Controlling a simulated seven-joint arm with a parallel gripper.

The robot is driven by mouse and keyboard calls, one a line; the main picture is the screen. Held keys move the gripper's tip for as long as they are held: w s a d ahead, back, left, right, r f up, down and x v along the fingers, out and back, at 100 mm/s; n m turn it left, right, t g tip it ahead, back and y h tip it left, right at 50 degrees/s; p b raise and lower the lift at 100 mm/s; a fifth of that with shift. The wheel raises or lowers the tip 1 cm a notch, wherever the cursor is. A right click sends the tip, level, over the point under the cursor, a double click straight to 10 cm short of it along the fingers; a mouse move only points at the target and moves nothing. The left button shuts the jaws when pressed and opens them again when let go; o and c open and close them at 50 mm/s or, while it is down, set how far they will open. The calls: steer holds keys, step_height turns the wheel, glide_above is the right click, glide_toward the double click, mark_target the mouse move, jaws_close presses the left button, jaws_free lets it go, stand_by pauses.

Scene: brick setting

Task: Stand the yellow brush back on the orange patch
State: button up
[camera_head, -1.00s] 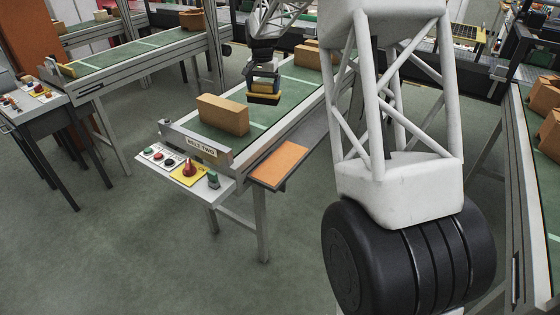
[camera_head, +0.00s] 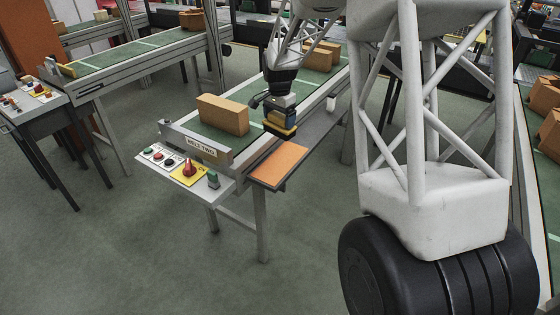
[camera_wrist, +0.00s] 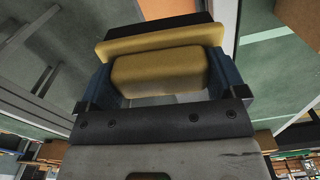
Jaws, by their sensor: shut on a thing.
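The yellow brush (camera_head: 280,126) has a yellow body with a dark layer along its bottom. My gripper (camera_head: 282,112) is shut on it, over the right edge of the belt and just behind the orange patch. In the wrist view the brush (camera_wrist: 160,68) sits between the two blue fingers of my gripper (camera_wrist: 160,80), its dark side away from the palm. The orange patch (camera_head: 279,164) lies on a side shelf at the belt's near right end. It is bare, and the brush is apart from it.
A cardboard box (camera_head: 222,114) stands on the green belt (camera_head: 246,143) left of my gripper. A control panel (camera_head: 183,172) with a red button is left of the patch. More boxes (camera_head: 320,56) stand farther back on the belt.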

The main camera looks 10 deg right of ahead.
steer(key=s+f+m, duration=1)
steer(key=s+m, duration=0.2)
steer(key=m, duration=0.4)
steer(key=shift+s+d, duration=0.35)
steer(key=shift+s, duration=0.05)
steer(key=shift+f, duration=0.1)
steer(key=w+f, duration=0.1)
steer(key=w, duration=1.5)
steer(key=shift+d+f, duration=0.15)
steer(key=shift+f, duration=0.1)
steer(key=shift+f, duration=1.75)
steer(key=shift+f, duration=0.1)
